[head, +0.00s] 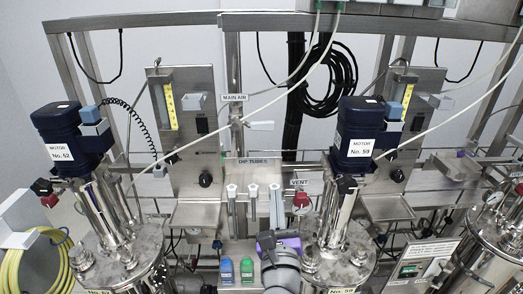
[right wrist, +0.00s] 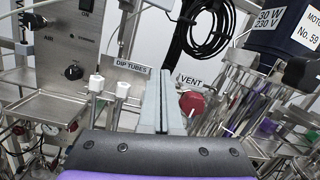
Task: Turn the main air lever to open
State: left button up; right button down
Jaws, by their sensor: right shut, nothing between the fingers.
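The main air lever (head: 262,125) is a pale grey handle below the MAIN AIR label (head: 234,97) in the head view. It points sideways to the right from its fitting on the pipe. My right gripper (head: 276,197) is below the lever, in front of the dip tubes rail, and apart from the lever. In the right wrist view its two grey fingers (right wrist: 165,100) are pressed together with nothing between them. I cannot make out the lever in that view. My left gripper does not show.
A red vent knob (head: 301,199) is just right of my right gripper and also shows in the right wrist view (right wrist: 192,104). White-capped dip tubes (head: 232,192) stand to the left. Motor No. 59 (head: 359,135) and its steel vessel are close on the right. A pale hose crosses above.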

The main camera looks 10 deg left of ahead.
aim_at(250, 125)
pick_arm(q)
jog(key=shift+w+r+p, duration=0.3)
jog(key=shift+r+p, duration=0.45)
pick_arm(e)
jog(key=w+a+r+m+t, duration=0.1)
jog(key=w+a+r+m, duration=0.2)
jog(key=w+r, duration=0.4)
jog(key=shift+w+a+r, duration=0.3)
jog(key=shift+w+a, duration=0.6)
jog(key=shift+w, duration=1)
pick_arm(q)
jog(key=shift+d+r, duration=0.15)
pick_arm(e)
jog(key=shift+r+y, duration=0.15)
jog(key=shift+y, duration=0.15)
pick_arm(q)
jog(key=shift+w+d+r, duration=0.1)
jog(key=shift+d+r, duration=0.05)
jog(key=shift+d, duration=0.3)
pick_arm(e)
jog(key=shift+d+r+n, duration=0.1)
jog(key=shift+r+n, duration=0.05)
jog(key=shift+n, duration=0.45)
